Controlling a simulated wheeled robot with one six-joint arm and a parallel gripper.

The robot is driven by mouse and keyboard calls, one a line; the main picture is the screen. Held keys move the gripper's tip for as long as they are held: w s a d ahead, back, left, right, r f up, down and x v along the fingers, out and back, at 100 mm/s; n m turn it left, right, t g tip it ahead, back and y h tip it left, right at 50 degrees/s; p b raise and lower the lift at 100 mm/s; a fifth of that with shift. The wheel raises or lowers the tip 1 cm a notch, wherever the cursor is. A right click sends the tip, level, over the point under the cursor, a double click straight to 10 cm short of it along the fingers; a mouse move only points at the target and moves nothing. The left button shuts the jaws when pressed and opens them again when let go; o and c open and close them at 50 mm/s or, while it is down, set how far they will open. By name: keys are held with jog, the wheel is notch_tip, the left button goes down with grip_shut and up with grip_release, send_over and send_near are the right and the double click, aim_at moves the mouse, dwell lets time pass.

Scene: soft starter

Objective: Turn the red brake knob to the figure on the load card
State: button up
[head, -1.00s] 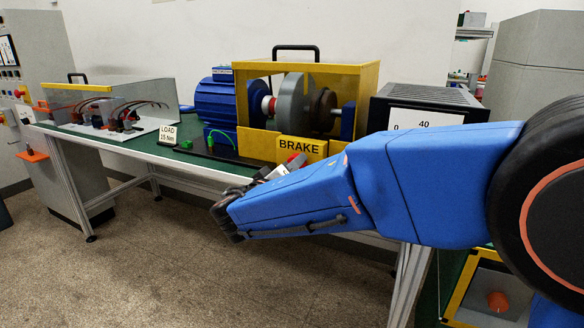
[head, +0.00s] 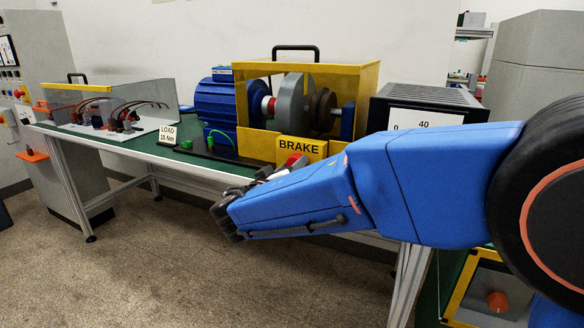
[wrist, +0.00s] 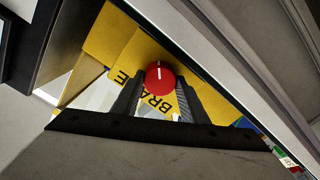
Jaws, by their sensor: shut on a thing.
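The red brake knob (wrist: 159,79) with a white pointer line sits in front of the yellow BRAKE plate in the wrist view. My gripper (wrist: 157,92) is shut on it, with one finger on each side. In the head view the knob (head: 294,160) shows as a small red patch above my arm, and the fingers are mostly hidden. The load card (head: 173,136) stands on the bench and reads "LOAD 15 Nm". The yellow BRAKE plate (head: 301,149) is on the yellow frame.
The blue motor (head: 215,103) and the yellow-framed brake housing (head: 368,80) stand on the green-topped bench. A clear cover (head: 150,95) over wired terminals is at the left. The floor in front of the bench is clear.

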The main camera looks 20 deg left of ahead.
jog(key=o, duration=1)
jog(key=shift+f, duration=0.1)
jog(key=shift+o, duration=0.2)
jog(key=shift+s, duration=0.1)
jog(key=s+a, duration=0.1)
jog(key=s, duration=1.6)
jog(key=shift+s+a, duration=0.15)
